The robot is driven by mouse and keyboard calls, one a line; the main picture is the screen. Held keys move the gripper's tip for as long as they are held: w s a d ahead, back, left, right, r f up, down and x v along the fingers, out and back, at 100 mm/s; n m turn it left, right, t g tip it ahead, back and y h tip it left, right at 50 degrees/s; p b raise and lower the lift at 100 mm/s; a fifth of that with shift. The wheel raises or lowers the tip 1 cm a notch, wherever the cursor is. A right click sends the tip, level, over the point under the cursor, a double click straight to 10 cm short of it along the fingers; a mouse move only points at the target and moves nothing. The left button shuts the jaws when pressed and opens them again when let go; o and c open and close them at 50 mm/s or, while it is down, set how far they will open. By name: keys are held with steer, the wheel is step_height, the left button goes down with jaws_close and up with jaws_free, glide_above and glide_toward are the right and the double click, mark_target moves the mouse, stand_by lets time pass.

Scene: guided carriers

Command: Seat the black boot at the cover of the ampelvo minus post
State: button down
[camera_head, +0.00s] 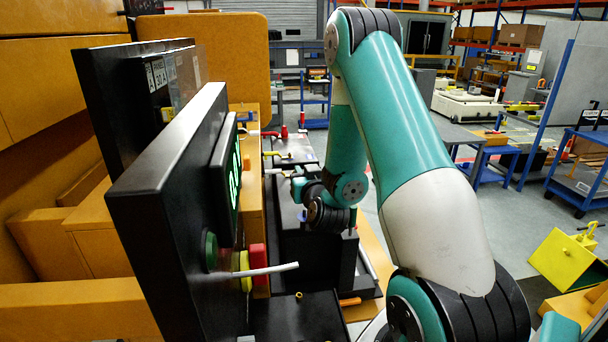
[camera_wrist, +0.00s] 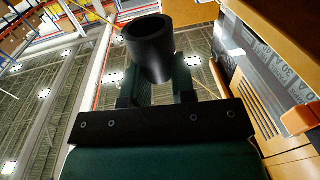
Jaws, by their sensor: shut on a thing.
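The black boot (camera_wrist: 150,45) is a short hollow black cylinder, its open end towards the top of the wrist view. My gripper (camera_wrist: 162,82) is shut on it, with a green-padded finger on each side. In the head view my gripper (camera_head: 299,188) is small and partly hidden by my own arm, beyond the black panel, and I cannot make out the boot there. Black box-shaped units (camera_head: 305,255) stand below the gripper. I cannot tell the ampelvo minus post or its cover in either view.
A black upright panel (camera_head: 150,190) with a green display and green, yellow and red buttons stands at left. Orange-yellow carrier bodies (camera_head: 85,235) lie behind it. Red and yellow fittings (camera_head: 283,134) show on a grey surface beyond.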

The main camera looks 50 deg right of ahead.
steer(key=shift+f+b, duration=2.3)
steer(key=shift+f, duration=0.25)
steer(key=shift+f+b, duration=1.45)
steer(key=shift+b, duration=0.1)
steer(key=c, duration=0.9)
jaws_free()
steer(key=shift+o, duration=0.2)
